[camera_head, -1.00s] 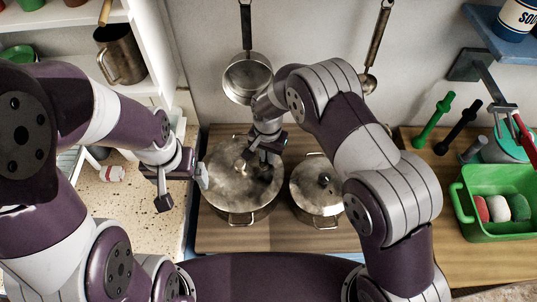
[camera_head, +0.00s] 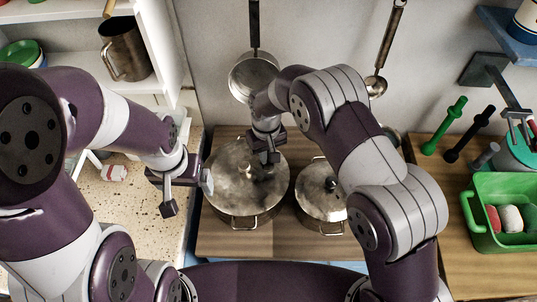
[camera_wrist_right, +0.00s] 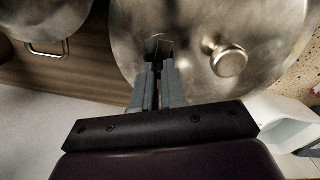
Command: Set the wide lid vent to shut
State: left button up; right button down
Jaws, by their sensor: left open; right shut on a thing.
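The wide pot's round metal lid (camera_head: 232,192) is on the left pot. Its knob (camera_wrist_right: 228,60) stands in the middle of the lid in the right wrist view. A small dark vent piece (camera_wrist_right: 159,43) sits on the lid near its rim, at my fingertips. My right gripper (camera_head: 270,157) is over the far side of the lid; in the wrist view its fingers (camera_wrist_right: 158,78) are close together, shut on the vent piece. The vent's exact setting cannot be told. My left gripper (camera_head: 188,195) is open and empty, left of the wide pot.
A smaller lidded pot (camera_head: 322,198) stands right of the wide one on the wooden board (camera_head: 235,245). A pan (camera_head: 253,78) and a ladle (camera_head: 376,84) hang on the wall behind. A green basin (camera_head: 495,225) is at the right. Speckled stone counter (camera_head: 125,215) lies at left.

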jog(key=shift+a+n, duration=0.15)
jog(key=shift+n, duration=0.45)
jog(key=c, duration=1.2)
grip_release()
notch_tip(320, 180, up, 8)
jog(key=shift+r+b, duration=0.1)
jog(key=shift+b, duration=1.05)
notch_tip(320, 180, up, 5)
jog(key=shift+f+p, duration=0.2)
jog(key=shift+p, duration=0.95)
